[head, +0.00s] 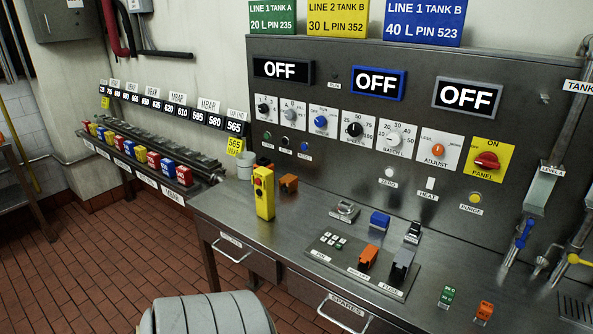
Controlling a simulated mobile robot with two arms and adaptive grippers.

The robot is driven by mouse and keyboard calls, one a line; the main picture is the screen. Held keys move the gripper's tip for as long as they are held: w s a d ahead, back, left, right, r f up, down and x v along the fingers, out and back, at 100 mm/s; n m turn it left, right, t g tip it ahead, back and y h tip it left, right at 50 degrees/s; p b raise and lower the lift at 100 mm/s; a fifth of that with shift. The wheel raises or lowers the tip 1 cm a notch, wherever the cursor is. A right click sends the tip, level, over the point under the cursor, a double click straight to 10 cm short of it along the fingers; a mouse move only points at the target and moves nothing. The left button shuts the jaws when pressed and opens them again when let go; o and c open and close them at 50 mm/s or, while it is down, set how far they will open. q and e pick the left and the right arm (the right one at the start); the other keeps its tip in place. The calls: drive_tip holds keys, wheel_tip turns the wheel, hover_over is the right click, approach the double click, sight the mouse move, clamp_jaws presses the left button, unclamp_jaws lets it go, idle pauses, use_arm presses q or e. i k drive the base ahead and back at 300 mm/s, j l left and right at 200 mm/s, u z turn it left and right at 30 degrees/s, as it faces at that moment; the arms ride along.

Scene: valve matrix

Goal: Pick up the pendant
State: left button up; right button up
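The pendant (264,196) is a yellow, upright handheld box with a red button near its top and a dark button below. It stands on the left part of the metal bench top, in front of the control panel. Its full front shows and nothing covers it. Neither of my grippers is in view, and nothing is seen touching the pendant.
A small orange-brown block (289,183) stands just right of the pendant. The bench (215,207) has clear metal left of it. A switch plate (366,262) with orange and grey levers lies to the right. The panel (320,100) rises behind. A grey bucket (246,166) stands behind left.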

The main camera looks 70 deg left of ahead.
sight(265, 205)
drive_tip(key=u, duration=2.35)
drive_tip(key=i+j, duration=0.1)
drive_tip(key=j, duration=0.2)
drive_tip(key=i+j+u, duration=0.1)
drive_tip(key=j, duration=0.25)
drive_tip(key=i+j, duration=0.15)
drive_tip(key=j, duration=0.15)
